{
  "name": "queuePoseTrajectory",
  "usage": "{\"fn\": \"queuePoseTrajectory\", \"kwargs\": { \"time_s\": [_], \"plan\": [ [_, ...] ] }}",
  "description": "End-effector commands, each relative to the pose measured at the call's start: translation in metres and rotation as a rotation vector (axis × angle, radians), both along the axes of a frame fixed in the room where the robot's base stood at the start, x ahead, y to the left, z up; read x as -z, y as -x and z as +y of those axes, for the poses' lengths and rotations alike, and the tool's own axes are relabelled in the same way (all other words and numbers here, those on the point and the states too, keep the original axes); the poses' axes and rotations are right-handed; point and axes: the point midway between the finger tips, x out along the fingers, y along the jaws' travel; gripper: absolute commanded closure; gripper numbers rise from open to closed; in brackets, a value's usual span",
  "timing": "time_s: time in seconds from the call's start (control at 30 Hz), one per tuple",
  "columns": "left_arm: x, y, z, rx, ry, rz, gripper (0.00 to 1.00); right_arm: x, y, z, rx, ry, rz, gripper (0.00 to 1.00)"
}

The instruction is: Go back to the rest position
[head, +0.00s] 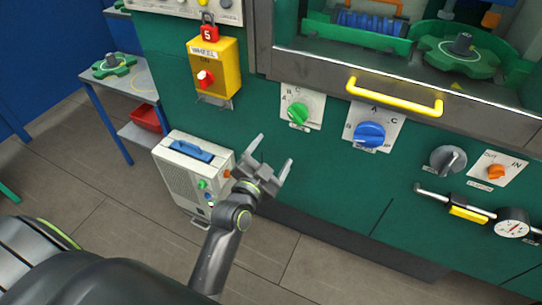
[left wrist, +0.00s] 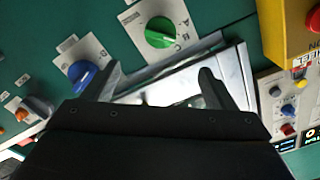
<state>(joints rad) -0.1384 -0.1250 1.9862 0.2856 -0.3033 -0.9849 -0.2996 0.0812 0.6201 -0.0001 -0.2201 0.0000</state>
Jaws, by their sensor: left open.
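My left gripper (head: 272,157) is open and empty, its two pale fingers apart. It hangs in front of the green machine panel (head: 330,170), below the green knob (head: 299,112) and right of the grey box unit (head: 182,170). In the left wrist view the gripper's fingers (left wrist: 160,80) are spread, with nothing held between them. That view also shows the green knob (left wrist: 160,32) and the blue knob (left wrist: 82,76) beyond the fingers. My right gripper is not in view.
A yellow switch box (head: 214,68) with a red knob and padlock is upper left. A yellow handle bar (head: 394,96), blue knob (head: 370,134) and pressure gauge (head: 512,224) stick out at right. A small table (head: 135,88) stands at left. Floor (head: 100,225) shows at lower left.

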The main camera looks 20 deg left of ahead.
Motion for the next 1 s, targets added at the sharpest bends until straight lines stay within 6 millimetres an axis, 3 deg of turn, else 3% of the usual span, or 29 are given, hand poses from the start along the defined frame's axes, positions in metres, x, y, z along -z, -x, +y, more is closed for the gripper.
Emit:
{"fn": "queuePoseTrajectory", "kwargs": {
  "time_s": [0.43, 0.57, 0.67, 0.77, 0.87, 1.0],
  "plan": [
    [0.0, 0.0, 0.0, 0.0, 0.001, 0.001, 0.21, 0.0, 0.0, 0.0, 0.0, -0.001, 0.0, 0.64],
    [0.024, -0.001, 0.0, 0.001, 0.017, 0.049, 0.21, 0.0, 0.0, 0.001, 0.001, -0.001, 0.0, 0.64],
    [0.072, 0.002, 0.002, -0.001, 0.053, 0.151, 0.21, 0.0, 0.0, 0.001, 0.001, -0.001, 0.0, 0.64],
    [0.143, 0.015, 0.006, -0.014, 0.105, 0.299, 0.21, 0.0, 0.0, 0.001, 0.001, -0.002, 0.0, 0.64],
    [0.215, 0.039, 0.013, -0.043, 0.161, 0.452, 0.21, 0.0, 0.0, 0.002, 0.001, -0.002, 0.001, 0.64],
    [0.308, 0.091, 0.026, -0.103, 0.231, 0.661, 0.21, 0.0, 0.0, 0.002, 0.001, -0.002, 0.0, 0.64]
  ]
}}
